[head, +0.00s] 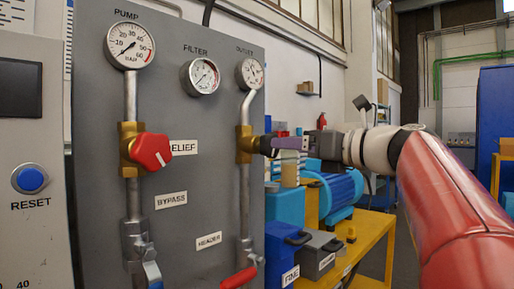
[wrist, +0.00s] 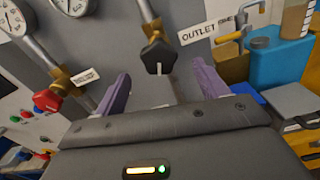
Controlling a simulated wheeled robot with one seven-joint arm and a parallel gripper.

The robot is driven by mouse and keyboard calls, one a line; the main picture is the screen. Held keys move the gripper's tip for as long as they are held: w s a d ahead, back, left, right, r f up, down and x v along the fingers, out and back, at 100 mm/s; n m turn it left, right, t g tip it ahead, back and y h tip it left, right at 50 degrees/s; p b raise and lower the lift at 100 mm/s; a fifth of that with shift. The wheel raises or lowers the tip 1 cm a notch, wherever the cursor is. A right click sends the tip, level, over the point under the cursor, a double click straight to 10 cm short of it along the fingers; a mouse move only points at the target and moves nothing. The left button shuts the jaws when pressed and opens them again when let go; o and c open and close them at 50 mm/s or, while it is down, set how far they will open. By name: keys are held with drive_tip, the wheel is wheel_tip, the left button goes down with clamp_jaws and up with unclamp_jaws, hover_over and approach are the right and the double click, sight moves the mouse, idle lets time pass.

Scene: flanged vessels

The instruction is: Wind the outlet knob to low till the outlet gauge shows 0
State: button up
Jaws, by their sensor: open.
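The outlet gauge (head: 250,73) is at the top right of the grey panel in the head view. Its needle is too small to read surely but seems off the low end. Below it, the black outlet knob (head: 267,146) sticks out from a brass valve body (head: 246,145). In the wrist view the knob (wrist: 158,55) is a dark lobed handle with a pale mark. My gripper (wrist: 161,70) is open, its purple fingers on either side of the knob, with no clear contact. In the head view my gripper (head: 290,144) reaches the knob from the right and partly hides it.
The pump gauge (head: 130,46), filter gauge (head: 201,76) and red relief knob (head: 150,151) are further left. A red-handled valve (head: 239,278) is below the outlet pipe. A blue motor (head: 340,190) and a yellow bench (head: 372,240) stand to the right, beneath my arm.

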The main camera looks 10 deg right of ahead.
sight(266, 149)
drive_tip(key=x, duration=0.7)
drive_tip(key=shift+a+p, duration=0.1)
drive_tip(key=shift+p, duration=0.3)
drive_tip(key=shift+c, duration=0.3)
drive_tip(key=c, duration=0.9)
drive_tip(key=shift+n, duration=0.3)
